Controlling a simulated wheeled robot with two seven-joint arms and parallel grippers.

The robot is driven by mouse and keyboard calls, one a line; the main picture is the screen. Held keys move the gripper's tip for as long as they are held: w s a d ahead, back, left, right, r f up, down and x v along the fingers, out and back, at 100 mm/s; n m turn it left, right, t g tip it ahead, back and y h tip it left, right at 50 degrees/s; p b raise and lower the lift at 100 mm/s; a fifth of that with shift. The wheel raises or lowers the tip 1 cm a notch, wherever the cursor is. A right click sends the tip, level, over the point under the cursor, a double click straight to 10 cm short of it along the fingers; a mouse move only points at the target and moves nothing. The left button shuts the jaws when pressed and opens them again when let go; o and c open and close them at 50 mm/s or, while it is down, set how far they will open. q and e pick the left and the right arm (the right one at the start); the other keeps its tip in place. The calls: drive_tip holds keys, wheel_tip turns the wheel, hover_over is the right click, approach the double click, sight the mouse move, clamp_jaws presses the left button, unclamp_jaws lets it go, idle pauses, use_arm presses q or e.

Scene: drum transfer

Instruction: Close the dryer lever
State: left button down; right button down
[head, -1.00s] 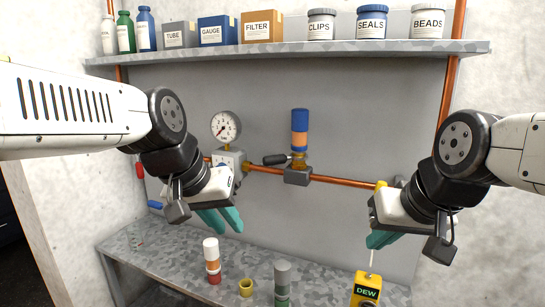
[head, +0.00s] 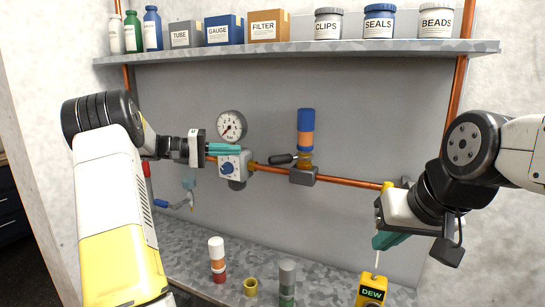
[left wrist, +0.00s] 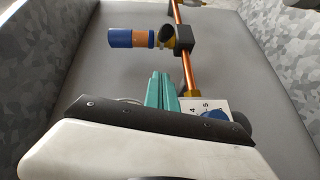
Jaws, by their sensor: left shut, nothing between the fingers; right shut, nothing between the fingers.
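The dryer is a blue and orange cartridge (head: 305,128) standing upright in a dark block (head: 303,176) on the copper pipe. Its black lever (head: 281,159) points left from the block, roughly level. My left gripper (head: 238,148) is shut and empty, its teal fingers pointing right, left of the lever tip and apart from it. In the left wrist view the shut fingers (left wrist: 160,92) lie below the cartridge (left wrist: 130,38); I cannot make out the lever there. My right gripper (head: 385,240) is shut and empty at the lower right, above the yellow DEW meter (head: 371,290).
A round gauge (head: 231,125) and a valve box with a blue knob (head: 228,168) sit right by my left fingers. The copper pipe (head: 345,181) runs along the panel. Bottles, boxes and jars fill the shelf (head: 300,51). Several cylinders stand on the bench (head: 190,242).

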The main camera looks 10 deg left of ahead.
sight(282, 159)
use_arm(q)
drive_tip(key=d+f, duration=0.1)
drive_tip(key=d, duration=1)
drive_tip(key=shift+s+f, duration=0.15)
drive_tip(key=shift+f, duration=0.05)
drive_tip(key=shift+s+t, duration=0.1)
drive_tip(key=shift+t, duration=0.2)
